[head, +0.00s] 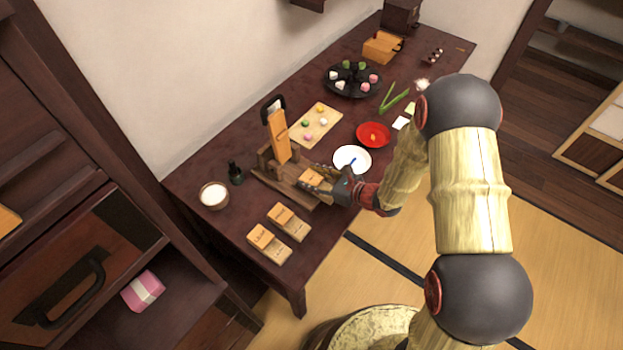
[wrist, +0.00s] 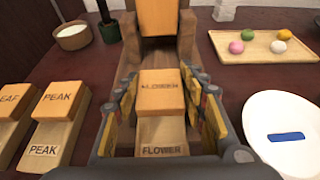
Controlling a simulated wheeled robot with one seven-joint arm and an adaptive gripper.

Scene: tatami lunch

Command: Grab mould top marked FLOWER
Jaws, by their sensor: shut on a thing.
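The FLOWER mould top (wrist: 161,91) is a small orange-brown wooden block, centred in the wrist view. Its lettering is blurred. A paler mould base (wrist: 162,152) marked FLOWER shows just below it. I cannot tell whether top and base touch. My gripper (wrist: 163,100) is shut on the mould top, one finger along its left side and one along its right. In the head view, my gripper (head: 320,187) and the mould top (head: 311,177) are at the front end of the dark wooden press (head: 283,179).
At left in the wrist view are a PEAK mould (wrist: 58,100) and a partly cut-off LEAF mould (wrist: 10,98). A white plate (wrist: 256,110) with a blue piece is close on the right. The press's upright lever (head: 279,135) rises behind. A white-filled bowl (head: 213,194) and sweets board (head: 327,117) flank it.

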